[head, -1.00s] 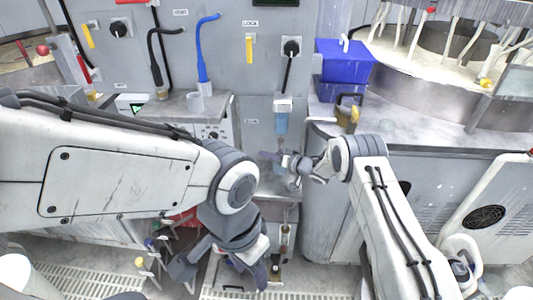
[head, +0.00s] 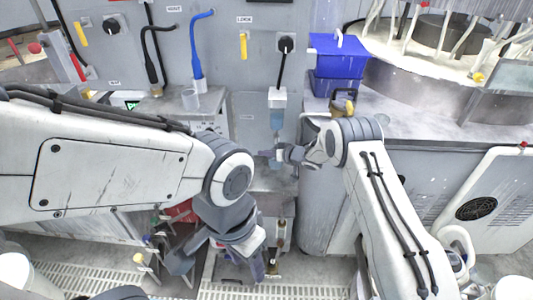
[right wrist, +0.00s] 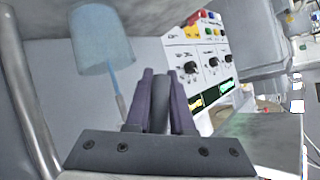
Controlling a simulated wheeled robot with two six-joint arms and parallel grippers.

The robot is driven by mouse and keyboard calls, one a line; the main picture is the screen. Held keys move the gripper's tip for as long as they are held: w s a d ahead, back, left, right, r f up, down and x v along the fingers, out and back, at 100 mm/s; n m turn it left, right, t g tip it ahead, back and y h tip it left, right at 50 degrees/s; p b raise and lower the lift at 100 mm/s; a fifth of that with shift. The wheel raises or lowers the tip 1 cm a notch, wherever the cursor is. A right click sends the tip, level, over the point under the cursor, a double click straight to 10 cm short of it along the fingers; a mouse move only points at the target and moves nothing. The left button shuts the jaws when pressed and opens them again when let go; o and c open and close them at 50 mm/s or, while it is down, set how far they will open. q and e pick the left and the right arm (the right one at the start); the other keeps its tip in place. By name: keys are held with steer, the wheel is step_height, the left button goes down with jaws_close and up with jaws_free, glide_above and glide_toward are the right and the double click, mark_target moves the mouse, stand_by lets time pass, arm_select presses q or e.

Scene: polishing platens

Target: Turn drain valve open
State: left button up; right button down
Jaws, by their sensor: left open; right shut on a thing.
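My left gripper (head: 222,258) is open and empty, low in front of the cabinets.
A blue box (head: 338,55) and a dark can with yellow (head: 343,103) stand on the right counter beside my right arm. Blue and black hoses (head: 201,55) hang at the back wall. A control panel (right wrist: 205,62) is right of the fingers. A floor grate (head: 305,292) lies below.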

steer(key=c, duration=0.8)
jaws_free()
steer(key=v, duration=1)
steer(key=shift+s+d+r+b, duration=0.1)
steer(key=shift+r+b, duration=0.1)
steer(key=shift+b, duration=0.2)
